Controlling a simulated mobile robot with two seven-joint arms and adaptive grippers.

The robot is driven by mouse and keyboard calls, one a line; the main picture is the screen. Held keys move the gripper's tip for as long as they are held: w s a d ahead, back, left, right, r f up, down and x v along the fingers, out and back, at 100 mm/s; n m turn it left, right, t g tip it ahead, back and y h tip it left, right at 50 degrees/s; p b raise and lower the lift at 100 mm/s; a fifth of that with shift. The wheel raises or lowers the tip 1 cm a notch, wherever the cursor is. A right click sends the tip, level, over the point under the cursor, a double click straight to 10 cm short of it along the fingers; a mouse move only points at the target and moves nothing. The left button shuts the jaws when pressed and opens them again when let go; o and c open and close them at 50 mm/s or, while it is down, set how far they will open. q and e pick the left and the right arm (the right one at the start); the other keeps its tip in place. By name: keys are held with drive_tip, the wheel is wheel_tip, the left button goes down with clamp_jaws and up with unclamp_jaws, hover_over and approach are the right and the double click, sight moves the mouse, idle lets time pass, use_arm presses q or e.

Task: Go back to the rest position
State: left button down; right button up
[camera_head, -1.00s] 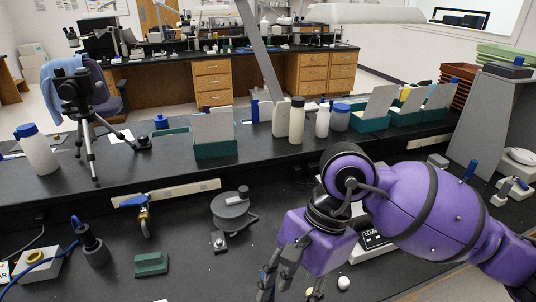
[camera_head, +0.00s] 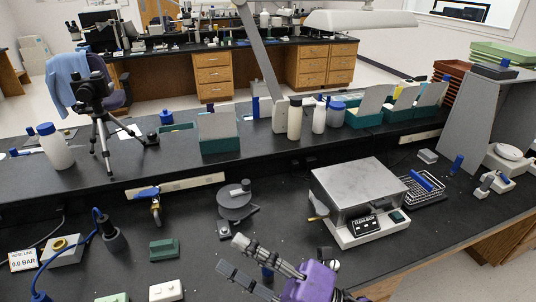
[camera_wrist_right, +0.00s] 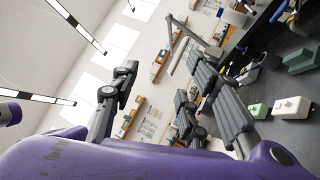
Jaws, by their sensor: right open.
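My right gripper (camera_head: 231,254) is at the bottom middle of the head view. Its purple palm is cut by the lower edge, and its dark fingers point up and left over the black bench. The fingers are spread apart with nothing between them. The right wrist view (camera_wrist_right: 158,78) also shows the fingers apart and empty, with the room and part of the bench beyond. My left gripper is not in view.
A metal-topped device (camera_head: 360,188) stands right of the gripper, with a wire rack (camera_head: 424,188) beside it. A round grey stand (camera_head: 236,204) is behind the fingers. A green block (camera_head: 164,249) and a white box (camera_head: 166,291) lie to the left.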

drive_tip(key=d+f+m+t+h+p, duration=0.3)
drive_tip(key=d+f+m+t+h, duration=0.4)
drive_tip(key=d+f+m+h, duration=1.3)
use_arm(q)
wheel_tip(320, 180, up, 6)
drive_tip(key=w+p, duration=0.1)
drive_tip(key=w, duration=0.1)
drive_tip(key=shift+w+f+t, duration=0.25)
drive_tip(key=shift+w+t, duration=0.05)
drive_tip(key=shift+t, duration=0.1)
use_arm(e)
drive_tip(key=s+d+f+m+g, duration=0.1)
drive_tip(key=s+f+m+g, duration=0.2)
drive_tip(key=s, duration=0.6)
drive_tip(key=s+d+f+m+g, duration=0.2)
drive_tip(key=s+f+m+g, duration=0.1)
drive_tip(key=s+f+m, duration=0.5)
wheel_tip(320, 180, down, 2)
drive_tip(key=shift+s+d+f+m+h, duration=0.1)
drive_tip(key=shift+s+d+m+h, duration=0.2)
drive_tip(key=shift+s, duration=0.3)
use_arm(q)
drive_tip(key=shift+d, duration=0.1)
